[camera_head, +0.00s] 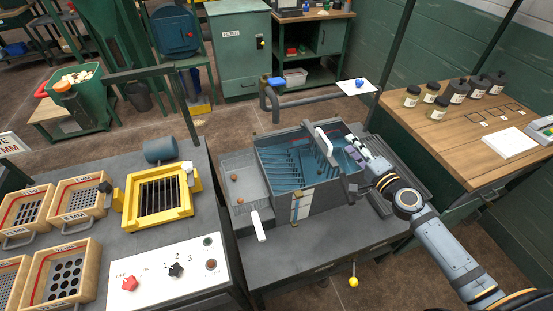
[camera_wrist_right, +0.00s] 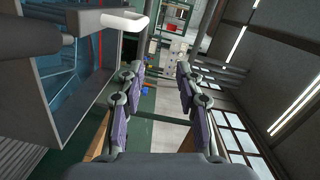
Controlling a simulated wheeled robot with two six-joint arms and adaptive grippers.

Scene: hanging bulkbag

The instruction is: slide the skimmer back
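The skimmer's white handle (camera_head: 324,143) stands up over the right part of a grey tank (camera_head: 312,198) of blue water with dark slats inside. In the right wrist view the white handle (camera_wrist_right: 138,22) is at the upper left, outside the fingers. My right gripper (camera_head: 354,151) is at the tank's right rim, just right of the handle. The right wrist view shows its two purple-padded fingers (camera_wrist_right: 158,88) spread apart with nothing between them. The skimmer's lower part is hard to make out. My left gripper is in neither view.
A grey side tray (camera_head: 243,185) with a few brown lumps and a white handle adjoins the tank's left. A bent grey pipe (camera_head: 310,101) runs behind it. Left is a bench with a yellow frame (camera_head: 160,218) and sieves. A wooden table (camera_head: 460,120) with jars stands right.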

